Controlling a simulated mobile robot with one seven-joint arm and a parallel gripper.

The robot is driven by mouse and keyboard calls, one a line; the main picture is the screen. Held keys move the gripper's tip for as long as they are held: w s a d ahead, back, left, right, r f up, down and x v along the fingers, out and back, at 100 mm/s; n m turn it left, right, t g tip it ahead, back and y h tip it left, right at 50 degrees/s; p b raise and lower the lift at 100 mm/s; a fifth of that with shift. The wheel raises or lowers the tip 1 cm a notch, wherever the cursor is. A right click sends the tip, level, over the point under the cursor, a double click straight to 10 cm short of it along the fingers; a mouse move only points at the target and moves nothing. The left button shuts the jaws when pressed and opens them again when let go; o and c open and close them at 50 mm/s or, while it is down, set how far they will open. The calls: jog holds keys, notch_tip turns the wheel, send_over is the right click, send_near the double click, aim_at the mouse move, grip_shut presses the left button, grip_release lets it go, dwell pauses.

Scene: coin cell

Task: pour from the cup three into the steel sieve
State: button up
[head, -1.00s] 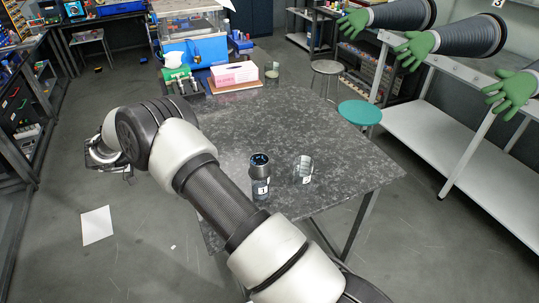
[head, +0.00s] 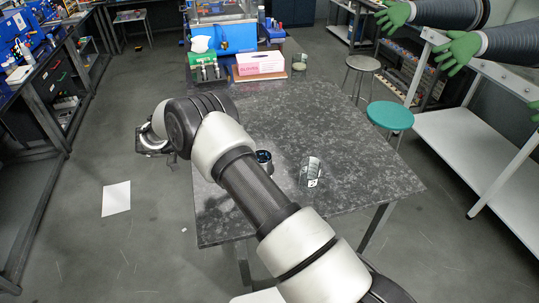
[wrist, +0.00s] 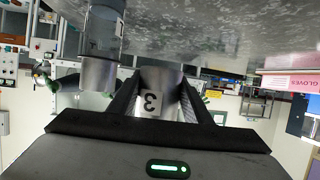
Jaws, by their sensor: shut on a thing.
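My gripper (wrist: 160,90) is shut on cup three (wrist: 158,102), a steel-looking cup with a "3" label. The wrist picture is upside down, and the label's inversion fits a roughly upright cup. Beside it in the wrist view is the steel sieve (wrist: 98,75), seated on the mouth of a clear jar (wrist: 106,38). The cup's contents are hidden.
A pink-and-white glove box (head: 260,63) and a glass beaker (head: 299,62) are at the back. Green stool (head: 390,115) at right. The table's right part is clear.

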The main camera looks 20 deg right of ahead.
jog(key=shift+d+f, duration=0.1)
dwell(0.4)
jog(key=shift+r+p, duration=0.25)
jog(key=shift+p, duration=0.1)
jog(key=shift+s+d+r+m+t+y+p, duration=0.25)
jog(key=shift+s+m+t+y+p, duration=0.2)
jog(key=shift+m+p, duration=0.2)
jog(key=shift+s+d+r+m+t+y, duration=0.45)
jog(key=shift+s+r+m+t+y, duration=0.25)
jog(key=shift+m+t, duration=0.2)
jog(key=shift+s+d+r+m+t+y, duration=0.1)
jog(key=shift+s+r+m+t+y, duration=0.1)
jog(key=shift+r+m+t, duration=0.25)
jog(key=shift+s+d+r+m+t+y, duration=0.15)
jog(key=shift+s+r+m+t+y, duration=0.1)
jog(key=shift+r, duration=0.35)
jog(key=shift+s+d+r+m+t+y, duration=0.15)
jog(key=shift+r+m+t+y, duration=0.15)
jog(key=shift+r, duration=0.25)
jog(key=shift+a+f+m, duration=0.1)
jog(key=shift+f+m, duration=0.05)
jog(key=shift+m, duration=0.1)
